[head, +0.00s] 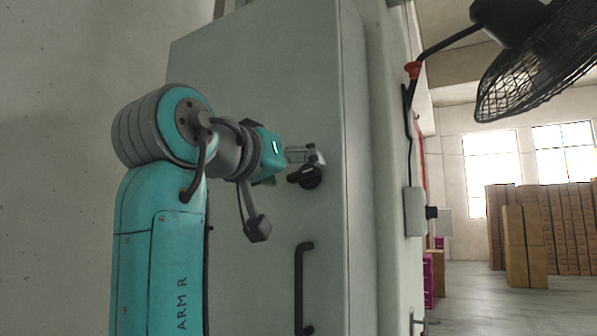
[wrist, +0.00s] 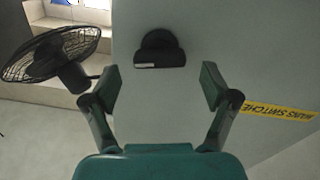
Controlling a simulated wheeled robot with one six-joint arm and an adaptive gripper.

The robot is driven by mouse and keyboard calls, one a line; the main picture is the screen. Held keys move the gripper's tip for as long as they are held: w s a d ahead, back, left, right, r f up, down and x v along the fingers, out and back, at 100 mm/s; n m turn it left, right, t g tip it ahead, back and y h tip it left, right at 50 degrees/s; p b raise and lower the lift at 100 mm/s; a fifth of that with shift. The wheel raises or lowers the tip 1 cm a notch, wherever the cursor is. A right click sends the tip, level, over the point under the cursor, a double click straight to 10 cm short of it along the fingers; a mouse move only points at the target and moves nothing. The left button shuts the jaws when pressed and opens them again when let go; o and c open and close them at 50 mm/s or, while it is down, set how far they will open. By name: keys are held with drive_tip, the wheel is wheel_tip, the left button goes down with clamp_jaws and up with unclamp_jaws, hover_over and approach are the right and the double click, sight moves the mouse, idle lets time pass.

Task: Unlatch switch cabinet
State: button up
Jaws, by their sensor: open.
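The switch cabinet (head: 265,70) is a tall grey metal box with its door shut. A black knob-like latch (head: 309,178) sits on the door near its right edge. It also shows in the wrist view as a dark rounded knob (wrist: 159,45) with a flat bar, at top centre. My gripper (head: 309,155) is close to the door, beside and slightly above the latch in the head view. In the wrist view my gripper (wrist: 160,84) is open and empty, its fingers apart, with the latch ahead between their lines. I see no contact with it.
A black bar handle (head: 299,288) is on the door below the latch. A yellow label (wrist: 278,111) is on the cabinet. A black fan (head: 535,65) hangs at upper right. Stacked boxes (head: 525,245) stand far right; the floor before them is clear.

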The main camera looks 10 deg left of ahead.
drive_tip(key=shift+x, duration=1.25)
drive_tip(key=c, duration=1.1)
drive_tip(key=shift+m, duration=1.5)
drive_tip(key=shift+c, duration=0.3)
drive_tip(key=o, duration=1.2)
drive_tip(key=shift+c, duration=0.2)
drive_tip(key=v, duration=1.2)
